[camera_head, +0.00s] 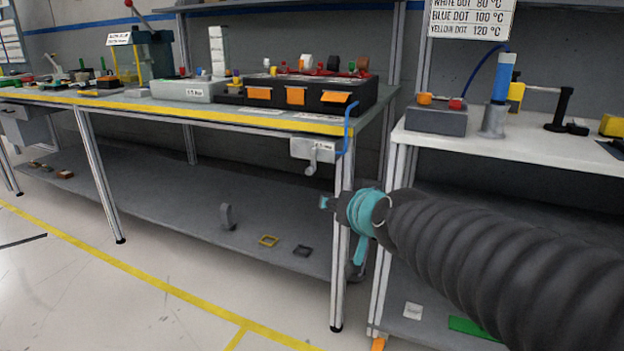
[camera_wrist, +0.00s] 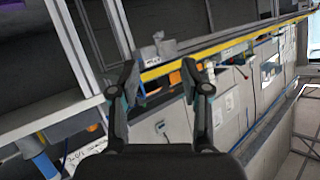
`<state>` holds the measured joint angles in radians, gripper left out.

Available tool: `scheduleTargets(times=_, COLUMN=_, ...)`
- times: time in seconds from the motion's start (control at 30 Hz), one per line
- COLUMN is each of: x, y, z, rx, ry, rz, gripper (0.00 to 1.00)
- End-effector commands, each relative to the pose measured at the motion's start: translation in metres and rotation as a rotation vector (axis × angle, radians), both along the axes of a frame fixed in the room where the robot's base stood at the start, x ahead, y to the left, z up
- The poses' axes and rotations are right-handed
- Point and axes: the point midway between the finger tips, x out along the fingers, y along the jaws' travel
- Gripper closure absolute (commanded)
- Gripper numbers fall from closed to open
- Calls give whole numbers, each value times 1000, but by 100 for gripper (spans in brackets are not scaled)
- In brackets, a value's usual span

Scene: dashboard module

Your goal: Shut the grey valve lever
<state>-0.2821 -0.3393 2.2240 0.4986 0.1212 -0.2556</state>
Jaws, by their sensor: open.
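The grey valve lever (camera_head: 312,160) hangs down from the front of a pale box (camera_head: 300,148) fixed under the yellow table edge, near the right table leg. In the wrist view, which looks roughly upside down, what seems to be this box (camera_wrist: 147,54) with its lever (camera_wrist: 158,38) shows beyond the fingers. My gripper (camera_head: 325,202) is below and slightly right of the lever in the head view, apart from it. In the wrist view, my gripper (camera_wrist: 162,86) has its two fingers spread with nothing between them.
A blue hose (camera_head: 348,128) hangs at the table corner just right of the pale box. A metal table leg (camera_head: 338,265) stands by my gripper. A white bench (camera_head: 560,145) stands at the right. The lower shelf (camera_head: 170,195) holds a few small parts.

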Motion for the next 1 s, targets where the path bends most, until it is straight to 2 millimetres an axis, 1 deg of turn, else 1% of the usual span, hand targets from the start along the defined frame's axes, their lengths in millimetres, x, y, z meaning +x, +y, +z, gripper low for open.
scheduleTargets(times=0.03, x=23, y=18, z=0, rx=30, ry=-50, rz=-12, gripper=53)
scheduleTargets(times=0.13, x=64, y=43, z=12, rx=87, ry=-162, rz=-74, gripper=53)
scheduleTargets(times=0.2, x=88, y=60, z=15, rx=117, ry=-228, rz=-131, gripper=53)
scheduleTargets(times=0.27, x=106, y=72, z=14, rx=135, ry=-277, rz=-191, gripper=53)
scheduleTargets(times=0.3, x=116, y=80, z=10, rx=142, ry=-304, rz=-235, gripper=53)
scheduleTargets(times=0.4, x=136, y=97, z=-3, rx=145, ry=-361, rz=-355, gripper=53)
scheduleTargets(times=0.5, x=145, y=111, z=-22, rx=126, ry=-396, rz=-471, gripper=53)
scheduleTargets(times=0.6, x=145, y=121, z=-40, rx=97, ry=-415, rz=-569, gripper=53)
scheduleTargets(times=0.7, x=143, y=127, z=-54, rx=70, ry=-423, rz=-640, gripper=53)
scheduleTargets(times=0.87, x=142, y=129, z=-63, rx=48, ry=-427, rz=-691, gripper=53)
scheduleTargets(times=1.0, x=154, y=123, z=-63, rx=45, ry=-428, rz=-699, gripper=53)
